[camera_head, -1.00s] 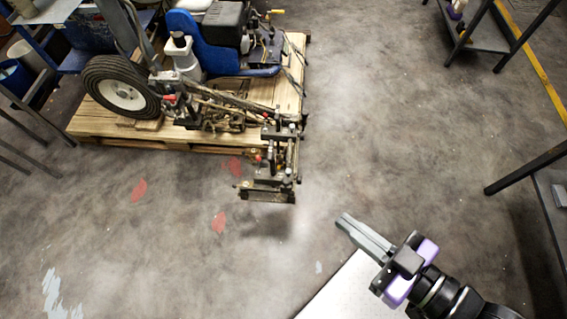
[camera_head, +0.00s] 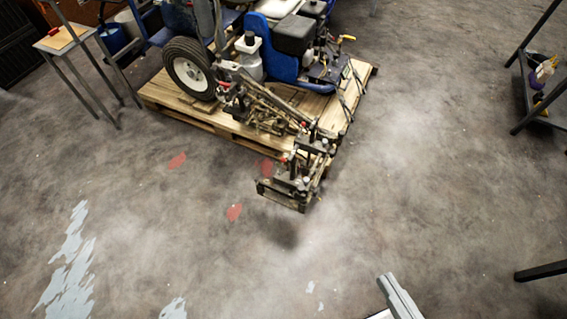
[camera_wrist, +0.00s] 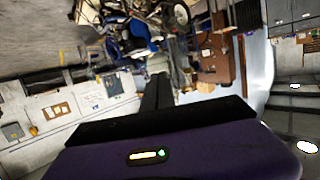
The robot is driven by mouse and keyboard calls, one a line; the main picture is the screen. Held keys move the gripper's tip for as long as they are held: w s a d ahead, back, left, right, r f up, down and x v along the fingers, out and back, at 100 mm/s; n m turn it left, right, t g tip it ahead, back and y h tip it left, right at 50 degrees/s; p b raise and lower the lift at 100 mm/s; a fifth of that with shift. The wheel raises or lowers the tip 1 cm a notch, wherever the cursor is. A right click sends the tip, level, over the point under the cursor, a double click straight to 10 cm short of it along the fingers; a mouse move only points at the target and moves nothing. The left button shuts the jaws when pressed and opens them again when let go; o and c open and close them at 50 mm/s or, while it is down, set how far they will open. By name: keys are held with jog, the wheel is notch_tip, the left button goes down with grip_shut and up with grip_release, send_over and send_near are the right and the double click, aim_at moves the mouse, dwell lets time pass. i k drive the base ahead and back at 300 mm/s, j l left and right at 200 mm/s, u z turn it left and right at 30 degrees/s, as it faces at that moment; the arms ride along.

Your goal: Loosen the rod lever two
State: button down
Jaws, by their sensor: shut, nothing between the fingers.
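The line striper (camera_head: 297,37) stands on a wooden pallet (camera_head: 352,95) in the upper middle of the head view. Its rod assembly (camera_head: 270,110) reaches out past the pallet's front edge to a dark bracket (camera_head: 290,190) over the floor. Small levers sit along the rods, but I cannot tell which is rod lever two. In the wrist view my shut fingers (camera_wrist: 156,95) point toward the striper (camera_wrist: 140,35), which shows in the distance.
A small table (camera_head: 66,40) stands at the upper left. The concrete floor between my gripper and the striper is clear.

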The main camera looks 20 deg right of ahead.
aim_at(282, 159)
jog(key=i+j+u, duration=0.1)
jog(key=i, duration=0.45)
jog(key=i+j+u, duration=0.15)
jog(key=i+j, duration=0.15)
jog(key=i, duration=0.25)
